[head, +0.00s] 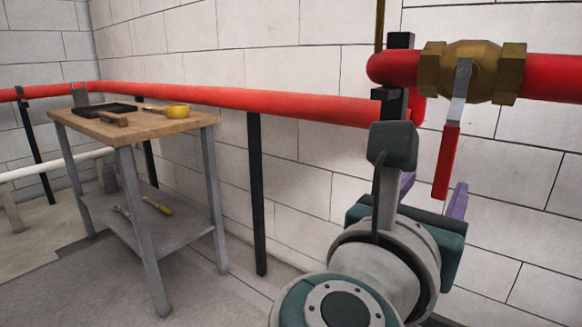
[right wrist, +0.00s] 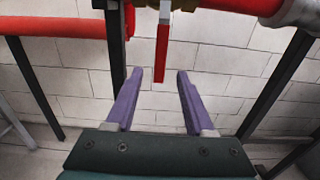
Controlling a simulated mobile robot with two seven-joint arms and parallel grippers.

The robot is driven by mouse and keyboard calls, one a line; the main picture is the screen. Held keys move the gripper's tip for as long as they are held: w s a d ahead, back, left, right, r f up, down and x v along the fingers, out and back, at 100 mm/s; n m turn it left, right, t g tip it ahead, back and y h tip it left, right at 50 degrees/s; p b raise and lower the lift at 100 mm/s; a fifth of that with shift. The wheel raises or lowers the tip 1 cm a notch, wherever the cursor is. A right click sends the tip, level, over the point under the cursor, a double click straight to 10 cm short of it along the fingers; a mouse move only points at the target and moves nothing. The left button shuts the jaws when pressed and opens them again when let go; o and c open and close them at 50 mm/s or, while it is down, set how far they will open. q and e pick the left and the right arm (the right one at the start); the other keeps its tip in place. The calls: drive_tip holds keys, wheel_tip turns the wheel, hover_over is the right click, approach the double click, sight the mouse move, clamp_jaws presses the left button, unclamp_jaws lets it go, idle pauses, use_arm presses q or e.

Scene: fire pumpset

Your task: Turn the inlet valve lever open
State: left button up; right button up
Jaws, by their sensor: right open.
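The brass inlet valve (head: 485,58) sits on the red pipe at the upper right of the head view. Its lever (head: 446,160) has a grey neck and a red handle and hangs almost straight down, across the pipe. My right gripper (head: 433,185) is open and empty, its purple fingers just below and around the handle's lower end in the picture. In the right wrist view, the lever's red handle (right wrist: 161,52) shows between the purple fingertips (right wrist: 158,75), apart from both. How far beyond the tips it lies I cannot tell. My left gripper is not in view.
A red pipe (head: 250,100) runs along the white block wall (head: 300,60), held by black posts (head: 257,200). A wooden-topped workbench (head: 165,128) with a tray, yellow tape and tools stands at the left. Floor shows between bench and my right arm.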

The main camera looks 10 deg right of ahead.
sight(444, 168)
drive_tip(key=x, duration=0.8)
drive_tip(key=shift+w+d, duration=0.15)
drive_tip(key=shift+c, duration=0.3)
clamp_jaws()
idle(0.8)
